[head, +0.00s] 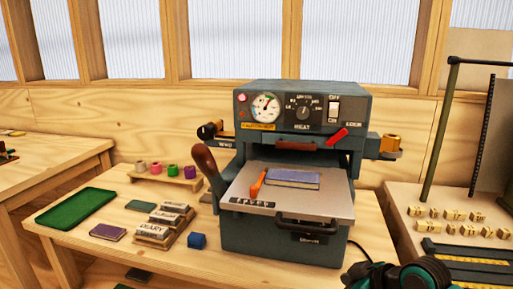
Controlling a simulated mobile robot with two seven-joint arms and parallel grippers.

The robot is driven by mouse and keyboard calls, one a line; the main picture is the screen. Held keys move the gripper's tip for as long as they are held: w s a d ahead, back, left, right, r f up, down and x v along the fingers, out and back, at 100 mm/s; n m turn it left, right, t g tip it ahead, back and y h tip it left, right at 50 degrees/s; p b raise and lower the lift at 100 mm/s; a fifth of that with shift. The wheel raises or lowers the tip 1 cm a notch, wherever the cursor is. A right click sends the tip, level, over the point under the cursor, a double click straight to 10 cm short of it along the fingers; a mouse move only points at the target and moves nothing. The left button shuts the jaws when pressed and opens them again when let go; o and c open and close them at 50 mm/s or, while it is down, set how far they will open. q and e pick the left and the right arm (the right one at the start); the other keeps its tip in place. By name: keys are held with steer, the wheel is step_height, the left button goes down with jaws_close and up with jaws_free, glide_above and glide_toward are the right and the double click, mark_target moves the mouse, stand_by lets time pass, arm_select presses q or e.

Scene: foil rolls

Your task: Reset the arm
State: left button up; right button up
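Part of my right arm (405,277), dark with teal bands, shows at the bottom edge, right of the middle. It is in front of the table's right end. Its gripper cannot be made out in the head view. My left arm and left gripper are not in view. A grey hot-stamping machine (345,110) with a gauge, a heat dial and a switch stands on the wooden table (95,222). Its metal plate (330,203) juts out at the front. A blue-purple book (291,179) lies flat on the plate, with an orange tool (258,184) beside its left end.
A right-hand bench holds small wooden blocks (453,215) and a tall dark frame (441,130).

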steer(key=s+f+m+t+h, duration=0.3)
steer(key=s+f+m+t, duration=0.1)
steer(key=s+f, duration=1.1)
steer(key=s+m, duration=0.1)
steer(key=s, duration=0.2)
steer(key=shift+s+m+h, duration=0.25)
steer(key=shift+m+h, duration=0.05)
steer(key=shift+h, duration=0.1)
steer(key=shift+c, duration=0.3)
